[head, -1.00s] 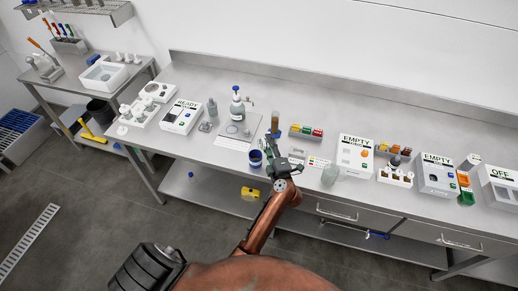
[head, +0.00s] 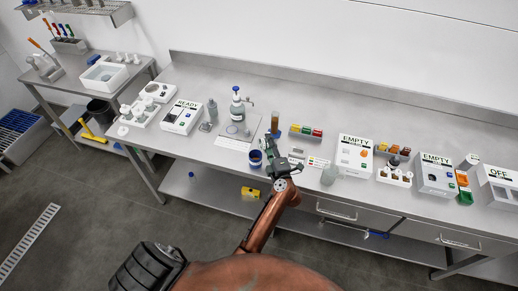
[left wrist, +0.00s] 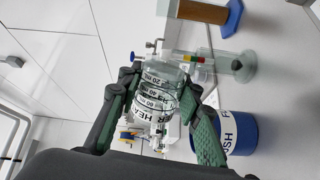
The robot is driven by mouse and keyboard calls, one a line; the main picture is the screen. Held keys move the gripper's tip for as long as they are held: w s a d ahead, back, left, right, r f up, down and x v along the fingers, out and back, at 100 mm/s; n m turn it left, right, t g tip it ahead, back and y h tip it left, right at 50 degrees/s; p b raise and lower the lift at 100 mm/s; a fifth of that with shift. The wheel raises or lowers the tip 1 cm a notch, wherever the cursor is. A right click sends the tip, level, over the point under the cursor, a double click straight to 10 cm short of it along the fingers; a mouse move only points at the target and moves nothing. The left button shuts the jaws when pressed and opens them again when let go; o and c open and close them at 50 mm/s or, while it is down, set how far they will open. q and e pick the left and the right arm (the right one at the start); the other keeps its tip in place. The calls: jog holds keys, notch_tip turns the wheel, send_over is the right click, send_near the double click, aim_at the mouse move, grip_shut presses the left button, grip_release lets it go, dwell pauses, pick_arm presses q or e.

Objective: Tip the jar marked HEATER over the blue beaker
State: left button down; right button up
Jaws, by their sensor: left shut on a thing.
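My left gripper (head: 273,158) is shut on the clear glass jar marked HEATER (left wrist: 157,92), which shows between the fingers in the left wrist view. The jar has black graduation marks and lettering. It lies tilted well over on its side compared with the upright beaker. I cannot tell whether it holds liquid. The blue beaker (head: 255,158) stands on the bench close to the left of my gripper. In the head view the gripper largely hides the jar. My right gripper is not in view.
An amber-filled cylinder (head: 275,122) stands just behind my gripper. A glass bottle with a blue cap (head: 237,103) stands to the left. A rounded glass vessel (head: 329,174) and a white box marked EMPTY (head: 355,154) are to the right. The bench's back strip is clear.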

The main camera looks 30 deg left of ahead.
pick_arm(q)
jog(key=shift+s+a+r+n+p, duration=0.1)
jog(key=shift+r+n+p, duration=0.2)
jog(key=shift+n+p, duration=0.3)
dwell(1.6)
jog(key=shift+n, duration=0.4)
dwell(0.5)
